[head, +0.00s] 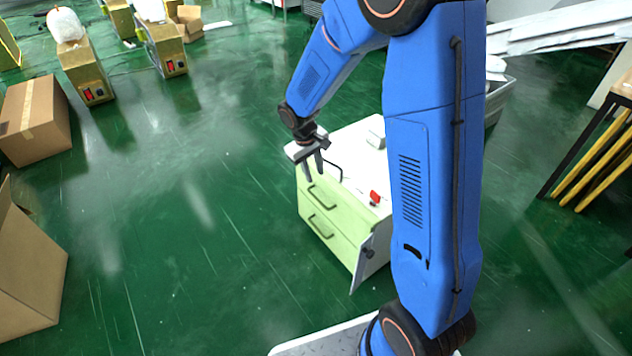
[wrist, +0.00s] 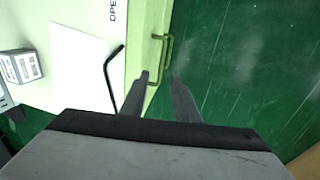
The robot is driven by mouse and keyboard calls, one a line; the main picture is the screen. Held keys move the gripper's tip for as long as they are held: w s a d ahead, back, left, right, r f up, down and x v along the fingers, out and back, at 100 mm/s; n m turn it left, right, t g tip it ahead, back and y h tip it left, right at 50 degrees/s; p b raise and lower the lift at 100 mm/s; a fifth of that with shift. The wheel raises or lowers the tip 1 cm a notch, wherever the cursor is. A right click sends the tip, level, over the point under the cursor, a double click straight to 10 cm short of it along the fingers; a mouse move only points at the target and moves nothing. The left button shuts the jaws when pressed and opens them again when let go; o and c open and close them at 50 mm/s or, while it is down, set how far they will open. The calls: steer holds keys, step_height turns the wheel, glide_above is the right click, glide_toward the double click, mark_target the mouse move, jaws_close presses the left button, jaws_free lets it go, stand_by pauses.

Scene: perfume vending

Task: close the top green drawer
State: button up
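A white-topped cabinet (head: 350,150) with pale green drawer fronts stands on the floor at the picture's middle. I cannot tell how far this drawer stands out. The lower green drawer (head: 325,229) is beneath it. My gripper (head: 314,172) points down near the cabinet's upper front edge.
A black bent rod (head: 336,167) and a red item (head: 375,197) are on the cabinet top. A grey panel (head: 362,264) sticks out at the cabinet's right front. Cardboard boxes (head: 35,120) stand at left. The green floor before the drawers is clear.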

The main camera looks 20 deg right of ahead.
steer(key=shift+s+a+r, duration=0.1)
steer(key=shift+a+r, duration=0.05)
steer(key=shift+r, duration=0.75)
steer(key=shift+a+r, duration=0.15)
steer(key=shift+r, duration=0.7)
steer(key=s+d+r+m+t+y, duration=0.1)
steer(key=s+d+r, duration=0.1)
steer(key=s+r, duration=0.5)
steer(key=s+d+r+m+t, duration=0.1)
steer(key=s+d+r, duration=0.2)
steer(key=s+r, duration=0.5)
steer(key=s+r+t, duration=0.1)
steer(key=s+r, duration=0.1)
steer(key=s, duration=0.6)
steer(key=s+r+m+t+y, duration=0.1)
steer(key=s+r, duration=0.1)
steer(key=s, duration=0.7)
steer(key=shift+s+d+m, duration=0.25)
steer(key=shift+d+m, duration=0.05)
steer(key=shift+d, duration=0.15)
